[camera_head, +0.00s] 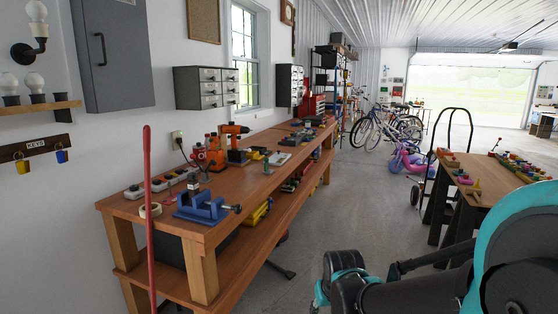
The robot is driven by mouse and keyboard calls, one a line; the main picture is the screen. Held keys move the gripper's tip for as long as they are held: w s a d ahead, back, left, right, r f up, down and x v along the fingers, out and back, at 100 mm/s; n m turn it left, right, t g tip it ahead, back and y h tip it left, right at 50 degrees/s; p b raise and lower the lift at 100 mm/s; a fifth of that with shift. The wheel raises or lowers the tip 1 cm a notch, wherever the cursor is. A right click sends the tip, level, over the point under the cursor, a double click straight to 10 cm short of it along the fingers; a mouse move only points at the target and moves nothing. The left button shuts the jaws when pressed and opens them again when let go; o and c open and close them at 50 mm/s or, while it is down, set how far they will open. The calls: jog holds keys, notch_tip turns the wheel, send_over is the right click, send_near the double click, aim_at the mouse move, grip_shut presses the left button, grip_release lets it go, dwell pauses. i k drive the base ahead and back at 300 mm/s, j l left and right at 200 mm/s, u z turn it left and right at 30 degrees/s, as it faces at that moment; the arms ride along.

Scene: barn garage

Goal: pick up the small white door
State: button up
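I cannot make out a small white door in this view. A small flat whitish item (280,159) lies on the long wooden workbench (222,232), too small to identify. My dark and teal arm fills the lower right corner and hides part of the floor there. Its end is not clearly shown, and I cannot see gripper fingers.
A second table (490,182) with colourful items stands right. The concrete floor (330,215) between is clear; bicycles (385,128) stand behind.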

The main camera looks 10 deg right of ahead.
aim_at(273, 159)
jog(key=i+l+u, duration=0.25)
jog(key=i+l, duration=0.5)
jog(key=i+l+u, duration=0.25)
jog(key=i+l, duration=0.6)
